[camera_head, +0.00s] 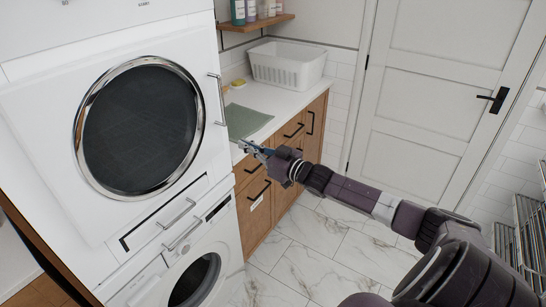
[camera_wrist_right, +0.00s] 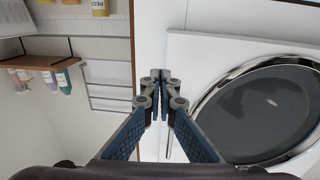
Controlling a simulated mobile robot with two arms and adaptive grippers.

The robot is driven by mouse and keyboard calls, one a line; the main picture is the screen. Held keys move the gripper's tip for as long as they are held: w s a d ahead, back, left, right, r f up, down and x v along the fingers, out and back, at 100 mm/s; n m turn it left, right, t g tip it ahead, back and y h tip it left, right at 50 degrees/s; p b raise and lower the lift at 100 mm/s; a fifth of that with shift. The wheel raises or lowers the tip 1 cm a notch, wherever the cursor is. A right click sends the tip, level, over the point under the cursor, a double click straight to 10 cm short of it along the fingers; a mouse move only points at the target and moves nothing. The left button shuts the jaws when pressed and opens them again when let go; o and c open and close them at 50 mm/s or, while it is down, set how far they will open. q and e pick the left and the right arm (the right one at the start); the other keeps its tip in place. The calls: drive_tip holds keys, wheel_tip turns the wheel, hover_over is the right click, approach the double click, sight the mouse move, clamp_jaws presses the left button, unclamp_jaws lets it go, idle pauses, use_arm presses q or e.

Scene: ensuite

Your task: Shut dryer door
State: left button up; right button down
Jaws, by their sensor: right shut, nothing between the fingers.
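The dryer is the upper white machine in the head view, with a large round dark window in a chrome ring on its door (camera_head: 140,128). The door also shows at the right of the right wrist view (camera_wrist_right: 265,110). I cannot tell whether the door is fully closed. A vertical bar handle (camera_head: 219,100) is at the dryer's right edge. My right gripper (camera_head: 244,147) is shut and empty, right of the door and in front of the counter. In the right wrist view its fingertips (camera_wrist_right: 160,76) meet beside the door's white panel. My left gripper is out of view.
A washer (camera_head: 195,280) stands below the dryer. To the right are wooden cabinets (camera_head: 252,210) under a white counter with a green cloth (camera_head: 245,121) and a white basket (camera_head: 287,66). A white room door (camera_head: 430,90) is behind. Marble floor (camera_head: 315,245) is clear.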

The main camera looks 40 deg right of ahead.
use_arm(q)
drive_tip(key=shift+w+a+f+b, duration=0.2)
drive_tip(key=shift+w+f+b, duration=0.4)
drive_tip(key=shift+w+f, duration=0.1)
use_arm(e)
drive_tip(key=s+d, duration=0.2)
drive_tip(key=s, duration=0.5)
drive_tip(key=shift+f, duration=0.3)
drive_tip(key=shift+f, duration=0.1)
